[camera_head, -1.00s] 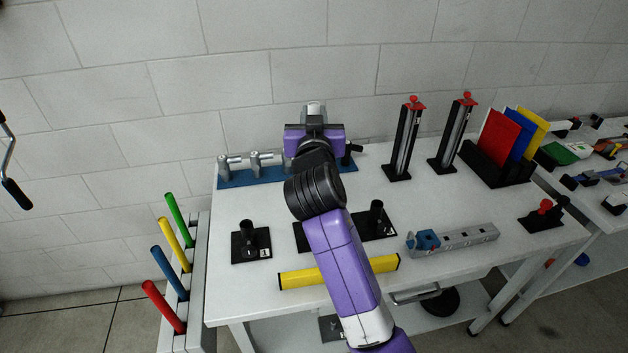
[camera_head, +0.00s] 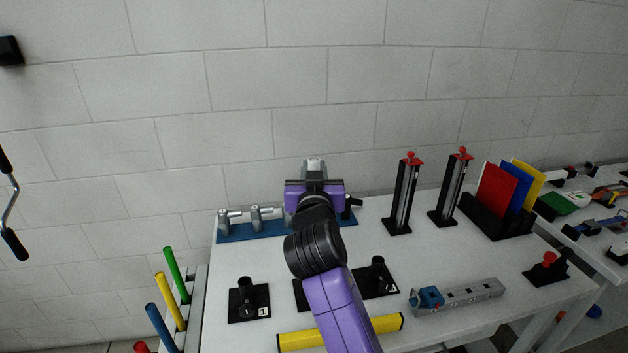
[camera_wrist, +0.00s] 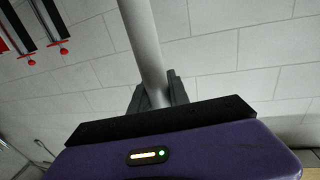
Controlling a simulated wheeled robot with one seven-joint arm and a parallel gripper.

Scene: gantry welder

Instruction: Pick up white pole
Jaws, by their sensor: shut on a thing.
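A white pole (camera_wrist: 143,40) stands between the fingers of my gripper (camera_wrist: 157,95) in the wrist view and runs up out of the top of the picture. My gripper is shut on it. In the head view my gripper (camera_head: 314,170) is above the back of the white table, seen from behind. My purple gripper body and wrist hide most of what it holds there.
A blue rack with grey clamps (camera_head: 250,228) is left of my gripper. Two black stands with red knobs (camera_head: 402,195) and a holder with coloured plates (camera_head: 497,215) are to the right. A yellow bar (camera_head: 385,325) lies in front. A brick wall (camera_head: 290,80) is behind.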

